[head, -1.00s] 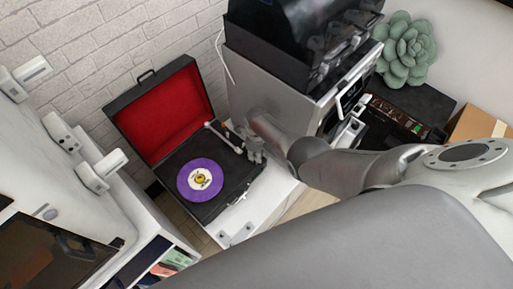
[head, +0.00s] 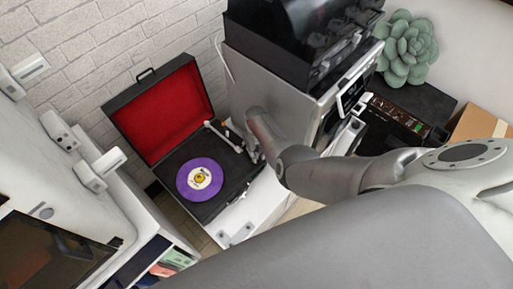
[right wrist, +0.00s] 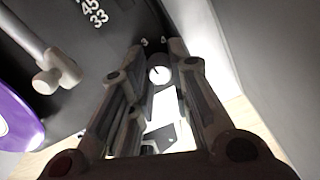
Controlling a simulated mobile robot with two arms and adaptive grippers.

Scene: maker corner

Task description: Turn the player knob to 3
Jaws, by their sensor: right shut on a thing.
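The record player (head: 226,199) stands open with its red-lined lid (head: 172,115) up and a purple record (head: 200,179) on it. In the right wrist view, the player knob (right wrist: 159,74) has a pale round top with a short dark mark pointing roughly toward the small digits 3 and 4 beyond it. My right gripper (right wrist: 160,68) is shut on the knob, with a finger on each side. In the head view my right gripper (head: 255,156) is at the player's right edge, partly hidden by its own arm, and the knob cannot be made out. My left gripper is not in view.
The tonearm (right wrist: 52,62) and the printed speeds 45 and 33 lie close left of the gripper. A tall grey machine (head: 285,85) stands right beside the player. White furniture (head: 60,180) is at the left.

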